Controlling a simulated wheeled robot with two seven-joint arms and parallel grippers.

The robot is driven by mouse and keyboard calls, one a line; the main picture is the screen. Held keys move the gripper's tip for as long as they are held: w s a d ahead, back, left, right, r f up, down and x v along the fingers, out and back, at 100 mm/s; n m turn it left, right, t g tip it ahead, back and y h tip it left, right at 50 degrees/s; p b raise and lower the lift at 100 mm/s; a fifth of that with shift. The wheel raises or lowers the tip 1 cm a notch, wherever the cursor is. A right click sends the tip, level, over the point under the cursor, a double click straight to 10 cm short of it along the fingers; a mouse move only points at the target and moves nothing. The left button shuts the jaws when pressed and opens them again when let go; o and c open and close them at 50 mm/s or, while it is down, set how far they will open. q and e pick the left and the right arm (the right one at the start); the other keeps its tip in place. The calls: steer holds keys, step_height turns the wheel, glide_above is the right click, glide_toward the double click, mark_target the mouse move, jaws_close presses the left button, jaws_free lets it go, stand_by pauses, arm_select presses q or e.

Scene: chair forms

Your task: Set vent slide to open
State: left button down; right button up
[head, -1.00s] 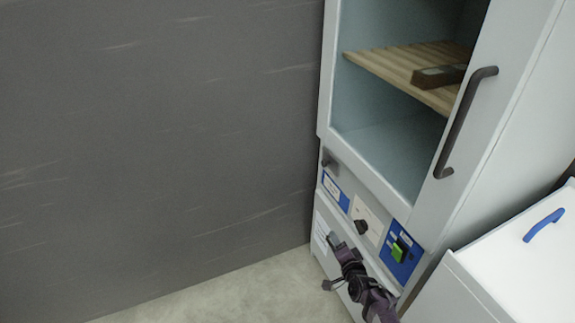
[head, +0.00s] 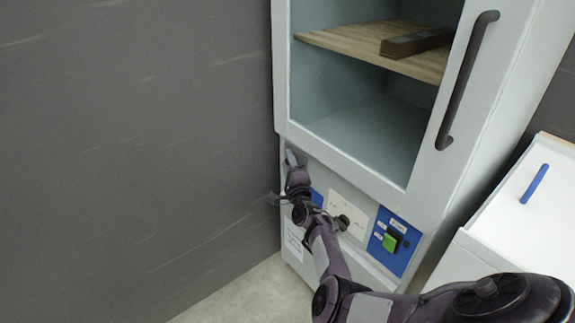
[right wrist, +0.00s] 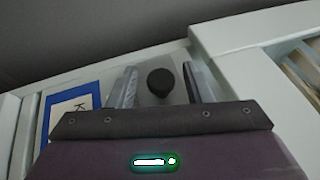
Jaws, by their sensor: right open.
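The vent slide's dark round knob (right wrist: 160,84) shows in the right wrist view, on a pale grey strip beside a blue-edged label (right wrist: 70,112). My right gripper (head: 292,160) is at the upper left corner of the cabinet's control panel. In the right wrist view my right gripper (right wrist: 160,69) is open, with one finger on each side of the knob and a gap showing on both sides. In the head view the gripper hides the knob. My left gripper is not in view.
The panel also carries a dark rotary knob (head: 341,222) and a green switch (head: 390,242) on a blue plate. Above is the glazed cabinet door with a dark handle (head: 466,80). A dark wall (head: 140,150) stands at left, and a white unit (head: 510,215) at right.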

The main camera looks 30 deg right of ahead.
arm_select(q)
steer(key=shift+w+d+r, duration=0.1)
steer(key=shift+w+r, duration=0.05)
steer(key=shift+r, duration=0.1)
arm_select(e)
steer(key=shift+w+d, duration=0.1)
steer(key=shift+w, duration=0.15)
